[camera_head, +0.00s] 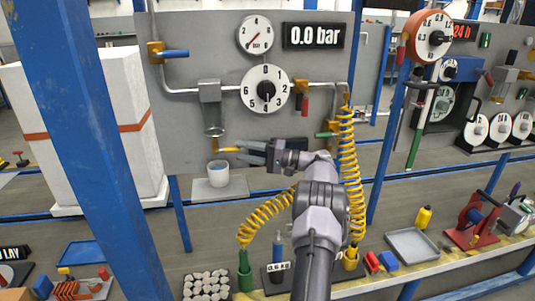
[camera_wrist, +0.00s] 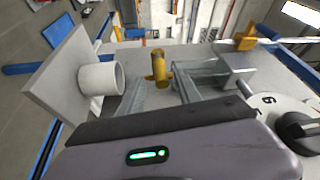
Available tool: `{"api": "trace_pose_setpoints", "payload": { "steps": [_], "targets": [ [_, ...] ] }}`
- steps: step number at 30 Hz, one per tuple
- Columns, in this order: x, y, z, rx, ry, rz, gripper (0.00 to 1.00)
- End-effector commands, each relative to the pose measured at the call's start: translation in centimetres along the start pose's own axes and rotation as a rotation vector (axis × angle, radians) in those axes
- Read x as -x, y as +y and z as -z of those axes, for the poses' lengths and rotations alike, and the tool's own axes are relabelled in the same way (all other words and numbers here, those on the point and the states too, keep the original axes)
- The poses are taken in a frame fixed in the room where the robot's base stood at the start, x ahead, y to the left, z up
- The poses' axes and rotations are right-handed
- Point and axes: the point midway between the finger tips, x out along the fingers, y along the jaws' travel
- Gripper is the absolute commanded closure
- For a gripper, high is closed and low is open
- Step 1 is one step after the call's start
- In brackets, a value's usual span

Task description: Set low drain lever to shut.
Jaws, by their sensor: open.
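The low drain lever is probably the small yellow handle (camera_head: 228,150) under the grey filter unit (camera_head: 210,92) and its clear bowl (camera_head: 213,122). It lies about level, pointing right toward my gripper. In the wrist view the yellow fitting (camera_wrist: 158,66) shows just beyond and between my fingertips. My gripper (camera_head: 246,152) is open and empty, reaching left along the panel to the lever's right end; its fingers also show in the wrist view (camera_wrist: 157,88). I cannot tell whether they touch the lever.
A white cup (camera_head: 218,173) stands on a grey shelf (camera_head: 233,190) below the lever. A round selector dial (camera_head: 265,73) is above my gripper. A green lever (camera_head: 326,135) and yellow coiled hoses (camera_head: 345,170) are to the right. The pressure display (camera_head: 314,35) reads 0.0 bar.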

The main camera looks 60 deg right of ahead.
Motion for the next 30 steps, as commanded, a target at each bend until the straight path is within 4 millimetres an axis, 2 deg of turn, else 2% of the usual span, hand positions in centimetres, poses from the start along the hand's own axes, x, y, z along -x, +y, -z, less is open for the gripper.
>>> {"api": "trace_pose_setpoints", "payload": {
  "steps": [1, 9, 13, 18, 30],
  "targets": [
    [1.5, -0.3, 0.2, 0.0, 0.004, -0.001, 0.59],
    [9.7, -0.2, 0.1, 0.0, 0.004, 0.001, 0.59],
    [12.4, -0.1, 0.1, 0.002, 0.002, 0.0, 0.59],
    [13.9, -0.1, 0.0, 0.002, 0.0, 0.001, 0.59],
    [14.0, -0.1, 0.0, 0.001, 0.0, 0.001, 0.59]
  ]
}}
